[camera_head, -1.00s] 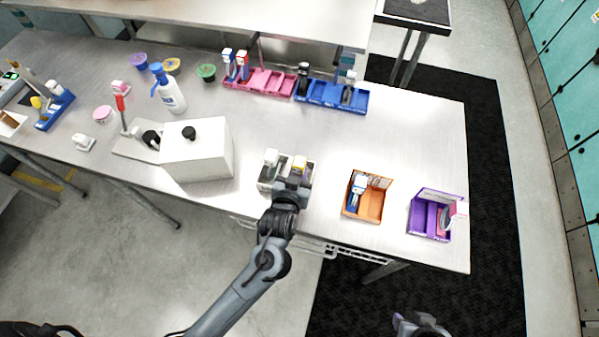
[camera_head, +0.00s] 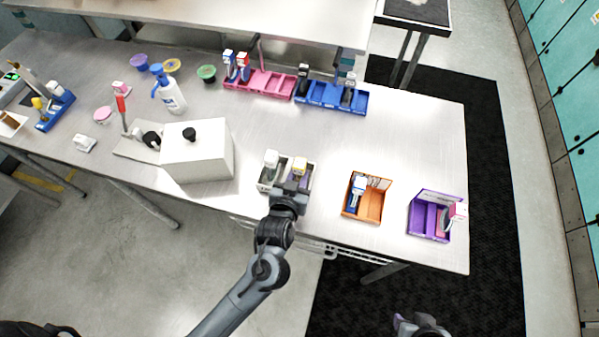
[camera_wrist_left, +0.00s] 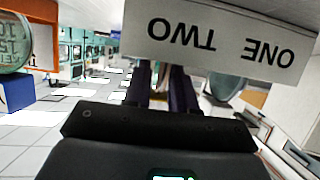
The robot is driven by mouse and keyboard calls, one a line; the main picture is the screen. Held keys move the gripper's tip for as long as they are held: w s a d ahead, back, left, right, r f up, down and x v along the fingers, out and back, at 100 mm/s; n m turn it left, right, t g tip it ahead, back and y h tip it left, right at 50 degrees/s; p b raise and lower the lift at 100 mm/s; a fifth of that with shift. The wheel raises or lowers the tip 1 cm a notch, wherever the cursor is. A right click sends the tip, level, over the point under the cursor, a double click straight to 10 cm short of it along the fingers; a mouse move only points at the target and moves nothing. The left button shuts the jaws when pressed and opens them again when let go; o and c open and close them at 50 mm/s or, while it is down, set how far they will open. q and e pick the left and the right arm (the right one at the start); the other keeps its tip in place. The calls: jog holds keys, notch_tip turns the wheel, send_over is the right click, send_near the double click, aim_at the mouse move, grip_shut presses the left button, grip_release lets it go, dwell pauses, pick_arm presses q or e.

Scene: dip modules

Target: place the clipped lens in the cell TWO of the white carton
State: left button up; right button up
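The white carton (camera_head: 264,187) stands near the table's front edge. Its upside-down labels ONE and TWO show on its wall (camera_wrist_left: 222,38) in the left wrist view. My left gripper (camera_head: 297,181) is at the carton's right cell, TWO. Its fingers (camera_wrist_left: 160,88) pass behind the labelled wall, which hides their tips. A pale, narrow part fills the gap between them. A piece with a yellow and white top, apparently the clipped lens (camera_head: 299,165), stands upright at the fingertips; its lower part is hidden. A white-topped piece (camera_head: 271,157) stands in the left cell. My right gripper (camera_head: 420,324) is at the bottom edge.
An orange carton (camera_head: 375,212) with a blue and white piece and a purple carton (camera_head: 424,216) stand to the right. A white box (camera_head: 197,158) with a black knob is close on the left. Pink (camera_head: 262,81) and blue (camera_head: 331,95) racks stand behind; the table between is clear.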

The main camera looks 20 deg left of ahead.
pick_arm(q)
jog(key=shift+g+h, duration=0.3)
jog(key=shift+h, duration=0.2)
jog(key=v, duration=0.3)
jog(key=f+v, duration=0.1)
jog(key=v, duration=0.2)
jog(key=p+v, duration=0.1)
jog(key=v, duration=0.2)
jog(key=shift+s+d, duration=0.25)
jog(key=shift+s, duration=0.45)
jog(key=s+a+f+m+g, duration=0.1)
jog(key=s+a+f+g, duration=0.1)
jog(key=s, duration=0.5)
jog(key=s+a+f+m+g, duration=0.2)
jog(key=s+a+f+g, duration=0.1)
jog(key=s+a+g, duration=0.2)
jog(key=shift+s+a+g+h, duration=0.3)
jog(key=shift+s+g+h, duration=0.1)
jog(key=shift+s+g, duration=0.6)
jog(key=shift+w, duration=0.15)
